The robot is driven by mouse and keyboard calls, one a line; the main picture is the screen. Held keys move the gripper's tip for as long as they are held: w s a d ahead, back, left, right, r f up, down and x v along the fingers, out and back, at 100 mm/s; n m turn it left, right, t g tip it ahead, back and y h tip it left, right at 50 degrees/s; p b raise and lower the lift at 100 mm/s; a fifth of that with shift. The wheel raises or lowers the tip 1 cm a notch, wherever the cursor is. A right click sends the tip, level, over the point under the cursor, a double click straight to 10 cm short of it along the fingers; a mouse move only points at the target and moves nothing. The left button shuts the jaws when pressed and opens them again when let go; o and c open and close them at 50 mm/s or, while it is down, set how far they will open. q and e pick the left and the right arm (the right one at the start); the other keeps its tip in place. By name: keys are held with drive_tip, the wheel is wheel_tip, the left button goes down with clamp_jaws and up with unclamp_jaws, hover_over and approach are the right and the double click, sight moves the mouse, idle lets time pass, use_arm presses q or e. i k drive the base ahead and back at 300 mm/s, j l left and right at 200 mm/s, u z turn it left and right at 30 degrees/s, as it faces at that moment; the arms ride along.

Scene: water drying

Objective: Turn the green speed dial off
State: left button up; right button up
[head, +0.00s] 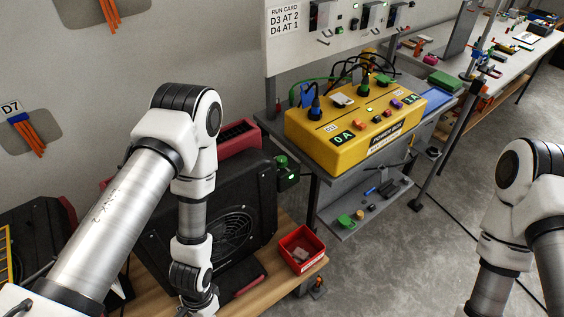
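A green knob-like part (285,164) sticks out at the right side of a black fan unit (247,190) with a round grille. It looks like the speed dial, but its setting cannot be read from here. My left arm stands in front of the fan unit and hides part of it. The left wrist reaches down to the bottom edge, left of and below the green part and apart from it. The fingers of my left gripper are out of view. My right arm comes in at the right edge, and its gripper is below the frame.
A yellow power box (345,152) with plugs, buttons and displays stands on a grey stand behind. A red bin (302,250) sits on the wooden bench's (268,297) right end. Grey floor (400,265) is open between the bench and my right arm.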

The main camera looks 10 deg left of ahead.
sight(281, 160)
drive_tip(key=l+u, duration=0.3)
drive_tip(key=l, duration=0.55)
drive_tip(key=l+u, duration=0.25)
drive_tip(key=l, duration=0.6)
drive_tip(key=k, duration=0.05)
